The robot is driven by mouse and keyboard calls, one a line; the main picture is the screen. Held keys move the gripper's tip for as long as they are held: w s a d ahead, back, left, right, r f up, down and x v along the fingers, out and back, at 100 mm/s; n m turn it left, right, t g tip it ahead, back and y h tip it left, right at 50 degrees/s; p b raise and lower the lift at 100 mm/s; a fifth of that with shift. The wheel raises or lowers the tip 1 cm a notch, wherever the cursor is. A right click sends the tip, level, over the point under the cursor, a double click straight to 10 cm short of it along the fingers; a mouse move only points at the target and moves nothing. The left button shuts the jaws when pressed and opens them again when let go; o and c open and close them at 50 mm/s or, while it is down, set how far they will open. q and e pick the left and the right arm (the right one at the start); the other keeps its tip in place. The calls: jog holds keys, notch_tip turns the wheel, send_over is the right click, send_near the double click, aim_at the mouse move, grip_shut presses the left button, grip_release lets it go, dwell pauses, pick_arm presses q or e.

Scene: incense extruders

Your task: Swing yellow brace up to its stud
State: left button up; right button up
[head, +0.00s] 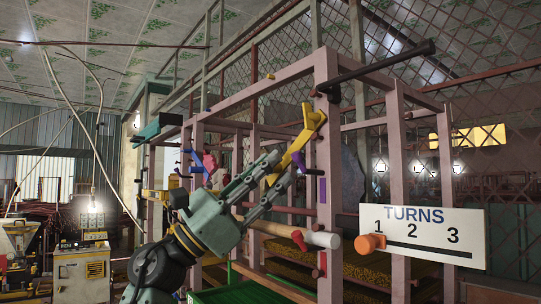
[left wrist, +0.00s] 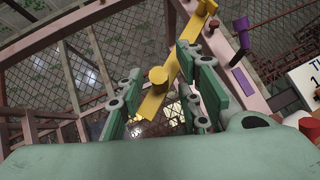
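The yellow brace (head: 307,131) is a long flat bar slanting from the front post of the pink frame down and left to my left gripper (head: 277,171). In the left wrist view the brace (left wrist: 178,53) runs between the fingers of my left gripper (left wrist: 160,92), with a round yellow knob (left wrist: 158,75) standing out from it. A gap shows between the left finger and the brace, so the fingers look open around it. A small yellow stud (head: 270,76) sits on the frame's upper rail, apart from the brace. My right gripper is out of view.
The pink frame (head: 328,218) carries a black bar (head: 385,68) at top, a pale roller (head: 315,238) with a red handle, and purple blocks (head: 322,190). A white TURNS sign (head: 423,233) with an orange knob (head: 370,243) is at right. A green tray (head: 235,296) lies below.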

pick_arm(q)
jog(key=shift+w+d+r, duration=0.2)
jog(key=shift+d+r, duration=0.25)
grip_shut()
dwell(0.3)
